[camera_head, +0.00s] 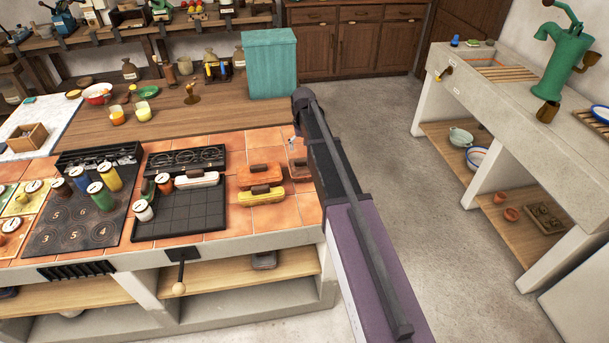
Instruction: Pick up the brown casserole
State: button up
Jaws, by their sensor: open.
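A brownish casserole (297,170) sits on the orange tiles near the right end of the stove counter. Its right side is partly hidden behind my arm. To its left are an orange casserole (258,174) and, in front of that, a yellow casserole (261,197). My gripper (292,144) shows only as a small grey part at the left edge of my arm, just above the brownish casserole in the picture. It is open with nothing seen in it. I cannot tell its height over the casserole.
A white casserole (197,180) lies on the dark grid plate (180,210). Several coloured canisters stand on the numbered hob (75,228) further left. A teal box (270,62) stands on the wooden worktop behind. Clear floor (390,130) lies right of the counter.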

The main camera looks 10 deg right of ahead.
aim_at(303, 159)
jog(key=shift+f+b, duration=0.35)
jog(key=shift+f, duration=0.3)
jog(key=shift+f, duration=0.1)
notch_tip(303, 159, down, 5)
jog(key=b, duration=0.5)
jog(key=shift+a, duration=0.1)
dwell(0.6)
jog(key=c, duration=1)
